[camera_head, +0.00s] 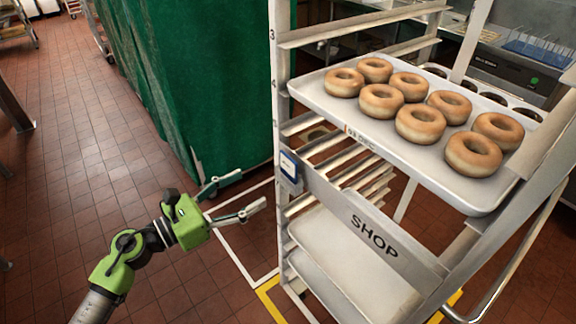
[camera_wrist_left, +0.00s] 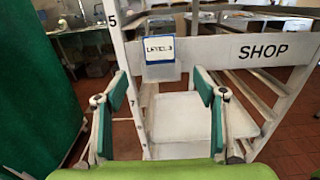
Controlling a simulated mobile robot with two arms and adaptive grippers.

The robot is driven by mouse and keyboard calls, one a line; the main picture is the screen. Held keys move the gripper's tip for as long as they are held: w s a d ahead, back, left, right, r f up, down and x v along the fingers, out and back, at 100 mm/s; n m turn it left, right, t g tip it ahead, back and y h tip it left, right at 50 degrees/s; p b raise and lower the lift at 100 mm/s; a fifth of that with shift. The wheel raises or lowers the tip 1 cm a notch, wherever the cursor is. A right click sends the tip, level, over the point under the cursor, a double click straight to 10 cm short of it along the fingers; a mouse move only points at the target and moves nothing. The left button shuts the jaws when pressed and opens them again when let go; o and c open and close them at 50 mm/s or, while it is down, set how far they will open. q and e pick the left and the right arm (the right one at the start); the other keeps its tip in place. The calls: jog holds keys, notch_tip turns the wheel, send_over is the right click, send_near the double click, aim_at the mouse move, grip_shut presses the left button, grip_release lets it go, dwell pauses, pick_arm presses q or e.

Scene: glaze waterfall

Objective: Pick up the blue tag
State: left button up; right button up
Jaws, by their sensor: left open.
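The blue tag (camera_head: 288,166), a small white card with a blue border, is on the left front post of the metal rack, at the left end of the SHOP plate. In the left wrist view the tag (camera_wrist_left: 160,50) reads "LEVEL 3" and sits in a pale holder, above and beyond the fingertips. My left gripper (camera_head: 250,190) is open and empty, to the left of the tag and a little lower, apart from it. In the left wrist view its two fingers (camera_wrist_left: 160,88) are spread wide. My right gripper is not in view.
The rack's upper tray (camera_head: 372,140) holds several glazed doughnuts. The SHOP plate (camera_head: 375,235) crosses the rack front above a lower, empty tray (camera_head: 350,262). A green curtain (camera_head: 215,80) stands behind my left gripper. The tiled floor (camera_head: 90,180) at left is open.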

aim_at(287, 168)
pick_arm(q)
jog(key=p+x, duration=0.2)
jog(key=x, duration=0.3)
jog(key=p+x, duration=0.2)
jog(key=x, duration=0.3)
jog(key=shift+w+d+r, duration=0.2)
jog(key=shift+d+r, duration=0.05)
jog(key=shift+w+d+f, duration=0.1)
jog(key=shift+w+d, duration=0.05)
jog(key=shift+d, duration=0.2)
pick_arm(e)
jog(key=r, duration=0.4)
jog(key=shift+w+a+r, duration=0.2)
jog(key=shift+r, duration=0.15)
pick_arm(q)
jog(key=c, duration=1.1)
